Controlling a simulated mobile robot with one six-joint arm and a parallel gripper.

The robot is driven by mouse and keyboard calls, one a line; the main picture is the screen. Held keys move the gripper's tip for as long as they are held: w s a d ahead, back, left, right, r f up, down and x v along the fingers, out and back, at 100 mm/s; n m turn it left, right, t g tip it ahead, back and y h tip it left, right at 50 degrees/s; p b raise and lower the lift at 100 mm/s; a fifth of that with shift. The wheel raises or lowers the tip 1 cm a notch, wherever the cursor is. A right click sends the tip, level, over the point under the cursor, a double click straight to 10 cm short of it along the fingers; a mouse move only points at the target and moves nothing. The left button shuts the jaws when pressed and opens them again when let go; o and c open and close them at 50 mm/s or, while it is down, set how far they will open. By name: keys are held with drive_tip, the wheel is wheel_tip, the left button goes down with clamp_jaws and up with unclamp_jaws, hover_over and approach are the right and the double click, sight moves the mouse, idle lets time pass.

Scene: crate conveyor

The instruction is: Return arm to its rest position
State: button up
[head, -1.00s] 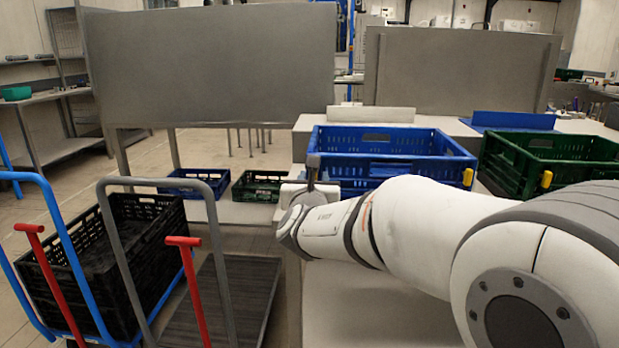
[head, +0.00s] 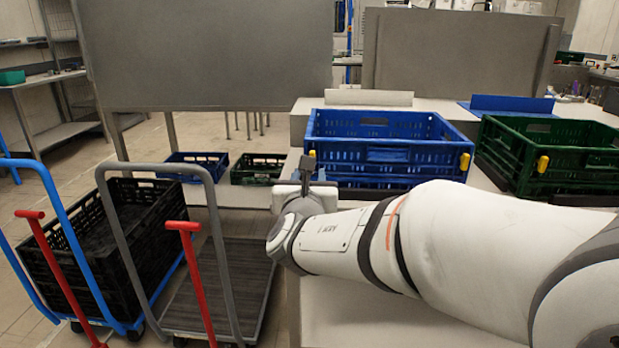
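My white arm reaches in from the right edge across the lower middle of the head view. My gripper (head: 307,172) is at the arm's far left end, in front of the left side of the stacked blue crates (head: 390,180). It shows only as a small grey and white shape. Its fingers are too small and too much edge-on to tell open from shut. I see no crate hanging from it. I cannot tell whether it touches the blue crate behind it.
Green crates (head: 560,160) stand right of the blue ones. A grey-handled cart (head: 230,285) with a bare deck stands left of my arm. A black crate (head: 80,250) sits on the blue-handled cart. Small blue (head: 205,160) and green (head: 258,170) crates lie behind. Grey panels (head: 210,60) stand at the back.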

drive_tip(key=s+d+r+m+g+h+p, duration=0.3)
drive_tip(key=s+d+m+g+h+p, duration=0.15)
drive_tip(key=d+m+p, duration=0.4)
drive_tip(key=s+d+r+m+g+h+p, duration=0.3)
drive_tip(key=s+d+m+g+p, duration=0.15)
drive_tip(key=d+m, duration=0.6)
drive_tip(key=s+r+m+g+y+p, duration=0.2)
drive_tip(key=s+m+g+y+p, duration=0.1)
drive_tip(key=s+m+p, duration=0.4)
drive_tip(key=s+a+r+m+g+y+p, duration=0.1)
drive_tip(key=s+r+m+g+y+p, duration=0.2)
drive_tip(key=s+m+y+p, duration=0.2)
drive_tip(key=s+m+p, duration=0.3)
drive_tip(key=s+m, duration=0.1)
drive_tip(key=shift+s+a+m, duration=0.15)
drive_tip(key=shift+s+m, duration=0.05)
drive_tip(key=shift+m, duration=0.1)
